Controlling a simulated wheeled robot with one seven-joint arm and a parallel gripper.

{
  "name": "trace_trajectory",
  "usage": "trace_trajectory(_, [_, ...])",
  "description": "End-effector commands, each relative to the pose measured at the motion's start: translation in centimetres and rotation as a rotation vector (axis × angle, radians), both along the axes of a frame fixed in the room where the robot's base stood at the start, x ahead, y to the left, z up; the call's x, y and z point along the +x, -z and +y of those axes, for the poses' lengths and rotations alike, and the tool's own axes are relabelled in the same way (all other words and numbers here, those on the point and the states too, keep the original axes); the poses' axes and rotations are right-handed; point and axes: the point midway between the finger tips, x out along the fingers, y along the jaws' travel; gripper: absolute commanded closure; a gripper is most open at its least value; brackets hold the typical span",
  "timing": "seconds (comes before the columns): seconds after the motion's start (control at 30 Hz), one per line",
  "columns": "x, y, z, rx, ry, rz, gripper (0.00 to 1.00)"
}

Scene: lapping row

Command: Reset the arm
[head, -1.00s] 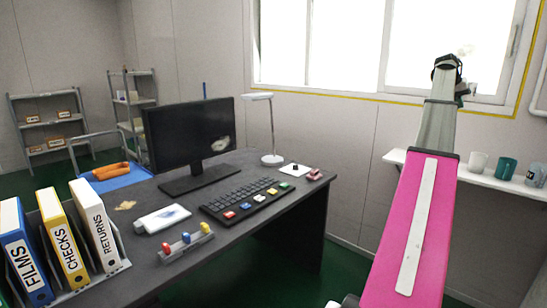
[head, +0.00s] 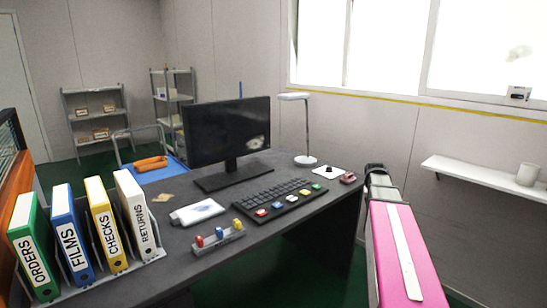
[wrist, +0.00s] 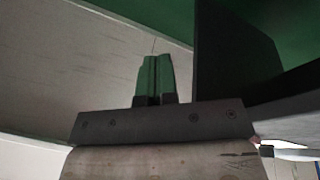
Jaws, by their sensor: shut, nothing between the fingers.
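My gripper (wrist: 154,78) shows in the wrist view with its two green fingers together and nothing between them. It points toward bare wall and green floor, clear of any object. In the head view my pink and grey arm reaches forward at the right, beside the right end of the dark desk (head: 180,256). The gripper itself is hidden there behind the arm.
On the desk are a monitor (head: 228,135), a keyboard (head: 283,198), a lamp (head: 305,160) and binders (head: 106,224). A wall shelf (head: 475,176) with a mug (head: 527,174) is at the right. A dark panel (wrist: 232,52) stands close right of the fingers in the wrist view.

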Motion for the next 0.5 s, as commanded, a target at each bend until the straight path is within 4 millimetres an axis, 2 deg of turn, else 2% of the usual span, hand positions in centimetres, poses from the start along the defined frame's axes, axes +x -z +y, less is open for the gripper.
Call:
trace_trajectory(0.03, [-1.9, 2.1, 3.1, 0.02, -0.031, 0.013, 1.0])
trace_trajectory(0.2, [-6.3, 7.5, 11.0, 0.08, -0.116, 0.043, 1.0])
trace_trajectory(0.4, [-12.6, 12.4, 18.9, 0.145, -0.205, 0.085, 1.0])
trace_trajectory(0.5, [-15.3, 14.1, 21.6, 0.169, -0.238, 0.102, 1.0])
